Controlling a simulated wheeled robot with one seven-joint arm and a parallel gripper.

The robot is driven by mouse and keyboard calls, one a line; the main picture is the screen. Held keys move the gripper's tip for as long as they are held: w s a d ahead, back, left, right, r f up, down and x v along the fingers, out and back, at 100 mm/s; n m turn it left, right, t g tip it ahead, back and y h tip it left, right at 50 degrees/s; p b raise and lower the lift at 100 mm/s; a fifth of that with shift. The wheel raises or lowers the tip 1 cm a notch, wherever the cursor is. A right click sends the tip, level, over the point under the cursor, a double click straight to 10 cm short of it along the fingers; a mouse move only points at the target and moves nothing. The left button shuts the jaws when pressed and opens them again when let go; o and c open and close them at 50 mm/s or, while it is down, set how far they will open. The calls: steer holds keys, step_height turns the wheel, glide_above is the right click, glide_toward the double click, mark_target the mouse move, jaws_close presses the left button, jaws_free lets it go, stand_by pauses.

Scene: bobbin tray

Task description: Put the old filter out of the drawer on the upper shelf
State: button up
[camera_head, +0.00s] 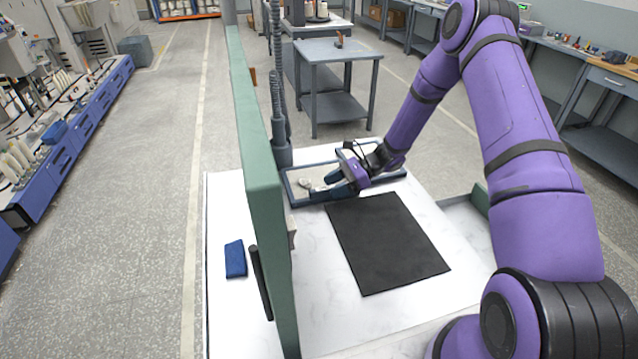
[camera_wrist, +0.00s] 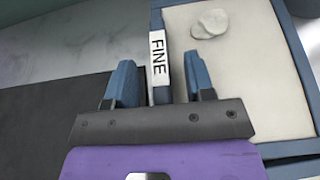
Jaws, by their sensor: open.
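A shallow blue-framed tray (camera_head: 290,190) with a pale floor lies at the back of the white table. In the wrist view its near wall carries a white label reading FINE (camera_wrist: 158,58). A small pale rounded lump (camera_wrist: 210,23) lies inside the tray; it also shows in the head view (camera_head: 305,184). My gripper (camera_head: 343,188) is at the tray's front edge. Its two blue fingers are apart in the wrist view (camera_wrist: 161,82), one on each side of the labelled wall, with nothing seen gripped. I cannot identify an old filter or a drawer.
A black mat (camera_head: 388,245) lies before the tray. A tall green panel (camera_head: 262,170) with a dark handle stands at the left, a blue folded cloth (camera_head: 235,259) beyond it. A grey two-level cart (camera_head: 340,50) stands behind. White table surface is free around the mat.

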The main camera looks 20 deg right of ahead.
steer(key=shift+a+f, duration=0.25)
steer(key=shift+a, duration=0.3)
steer(key=shift+c, duration=0.2)
jaws_close()
steer(key=shift+r, duration=0.15)
